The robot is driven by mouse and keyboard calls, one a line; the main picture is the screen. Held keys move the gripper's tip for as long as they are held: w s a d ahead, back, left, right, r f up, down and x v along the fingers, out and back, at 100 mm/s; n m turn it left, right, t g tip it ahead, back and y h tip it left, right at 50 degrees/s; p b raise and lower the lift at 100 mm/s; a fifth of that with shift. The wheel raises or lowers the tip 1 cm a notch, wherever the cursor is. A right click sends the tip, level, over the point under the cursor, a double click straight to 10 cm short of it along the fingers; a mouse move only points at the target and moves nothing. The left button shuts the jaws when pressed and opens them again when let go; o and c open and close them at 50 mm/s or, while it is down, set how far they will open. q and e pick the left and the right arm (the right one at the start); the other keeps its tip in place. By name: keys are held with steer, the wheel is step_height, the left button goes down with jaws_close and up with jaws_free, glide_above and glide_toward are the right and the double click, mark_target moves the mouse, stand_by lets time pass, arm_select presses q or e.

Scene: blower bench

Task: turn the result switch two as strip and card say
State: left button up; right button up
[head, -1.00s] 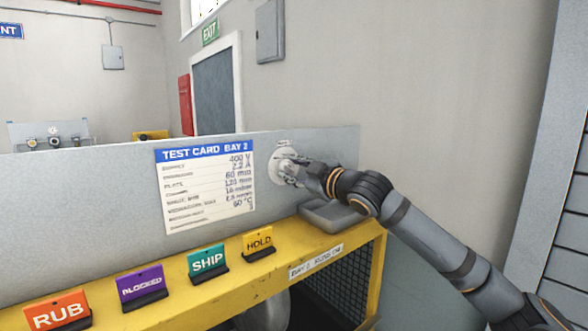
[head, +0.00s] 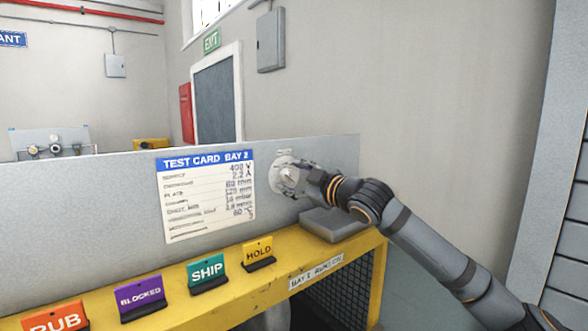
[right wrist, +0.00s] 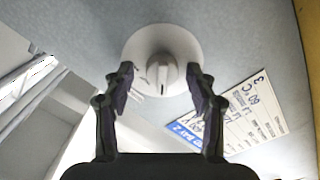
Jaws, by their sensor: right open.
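The result switch (head: 284,175) is a pale round dial with a raised knob on the grey back panel, right of the test card. In the right wrist view the switch knob (right wrist: 160,72) has a dark pointer line and stands between the spread fingertips. My right gripper (head: 297,178) is open in front of the switch; it also shows in the right wrist view (right wrist: 160,86), with a gap on both sides of the knob. The test card (head: 207,195) is white with a blue header reading "TEST CARD BAY 2". My left gripper is out of view.
A yellow bench (head: 225,292) holds orange, purple, teal and yellow signs; the teal one (head: 208,273) reads SHIP and the yellow one (head: 258,253) HOLD. A grey tray (head: 335,224) lies below my right arm. A grey panel (head: 80,200) stands behind the bench.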

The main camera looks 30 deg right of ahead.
step_height(320, 180, up, 10)
steer(key=shift+f, duration=0.15)
steer(key=shift+a, duration=0.1)
stand_by(0.3)
